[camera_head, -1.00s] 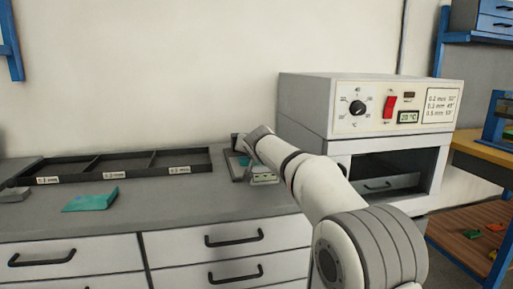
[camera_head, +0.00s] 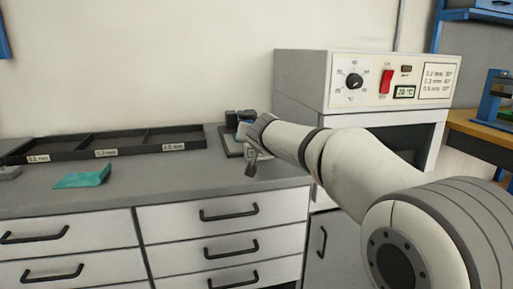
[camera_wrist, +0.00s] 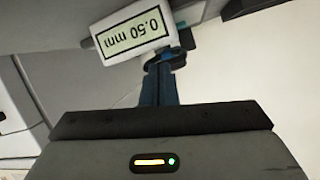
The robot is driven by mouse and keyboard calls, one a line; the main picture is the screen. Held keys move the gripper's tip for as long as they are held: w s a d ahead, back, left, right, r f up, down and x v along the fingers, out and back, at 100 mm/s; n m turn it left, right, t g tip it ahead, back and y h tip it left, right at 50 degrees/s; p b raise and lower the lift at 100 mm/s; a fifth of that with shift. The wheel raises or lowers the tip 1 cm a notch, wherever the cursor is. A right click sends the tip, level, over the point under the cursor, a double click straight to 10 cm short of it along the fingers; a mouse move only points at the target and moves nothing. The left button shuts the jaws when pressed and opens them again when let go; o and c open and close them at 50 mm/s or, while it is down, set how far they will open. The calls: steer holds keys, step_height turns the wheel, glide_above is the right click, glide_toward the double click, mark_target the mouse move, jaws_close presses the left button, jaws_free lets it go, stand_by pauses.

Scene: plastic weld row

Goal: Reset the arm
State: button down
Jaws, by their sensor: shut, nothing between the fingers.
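My arm reaches in from the right in the head view. My gripper (camera_head: 251,168) is shut and empty, pointing down over the counter in front of a small dark gauge (camera_head: 233,131). The arm's end partly hides the gauge. In the wrist view a white display (camera_wrist: 137,29) reads 0.50 mm, upside down in the picture, close to my gripper. I cannot tell whether the gripper touches anything there.
A teal piece (camera_head: 82,179) lies on the grey counter (camera_head: 150,185), in front of a dark three-part labelled tray (camera_head: 125,153). A white oven (camera_head: 300,85) with dial, red switch and 20 °C display stands right of the gauge, close to my arm. Drawers (camera_head: 215,235) are below.

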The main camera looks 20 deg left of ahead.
steer(key=shift+s+d+f, duration=0.15)
steer(key=shift+s+f, duration=0.05)
steer(key=shift+s, duration=0.1)
steer(key=s+d+r+m+g+h+p, duration=0.1)
steer(key=s+d+r+h+p, duration=0.2)
steer(key=d+p, duration=0.5)
steer(key=s+d+r+m+g+h+p, duration=0.15)
steer(key=d+r+p, duration=0.3)
steer(key=d, duration=0.75)
steer(key=s+d+r+g+h+p, duration=0.1)
steer(key=s+d+r+h+p, duration=0.15)
steer(key=d+p, duration=0.65)
steer(key=s+d+r+g+p, duration=0.2)
steer(key=s+d+p, duration=0.5)
steer(key=s, duration=0.5)
steer(key=s+d+r+g+p, duration=0.2)
steer(key=s+d+g+p, duration=0.2)
steer(key=s, duration=0.9)
steer(key=d+p, duration=0.3)
steer(key=d, duration=0.1)
steer(key=shift+d+r+p, duration=0.25)
steer(key=shift+d+p, duration=0.05)
steer(key=shift+p, duration=0.1)
